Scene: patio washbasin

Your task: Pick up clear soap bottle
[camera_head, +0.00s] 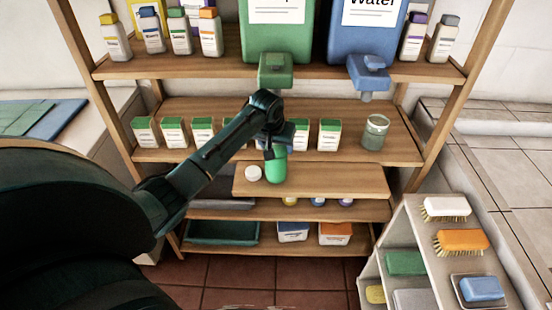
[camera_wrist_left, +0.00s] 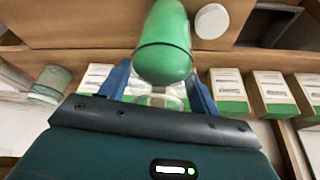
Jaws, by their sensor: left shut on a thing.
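The clear soap bottle (camera_head: 276,170) holds green liquid. It is at the pull-out board of the shelf unit, below my left gripper (camera_head: 274,145). In the left wrist view, the bottle (camera_wrist_left: 165,42) lies between the blue fingers of my left gripper (camera_wrist_left: 158,88), which is shut on its clear end. The gripper hides part of the bottle in the head view, and I cannot tell whether its base touches the board. A round white cap (camera_head: 252,173) lies on the board just left of the bottle. My right gripper is not in view.
Several green-and-white boxes (camera_head: 173,133) and a clear jar (camera_head: 375,132) stand on the shelf behind. Green (camera_head: 270,30) and blue (camera_head: 365,30) dispensers are above, their spouts hanging low. The pull-out board (camera_head: 340,181) is bare at right. A brush rack (camera_head: 410,240) stands front right.

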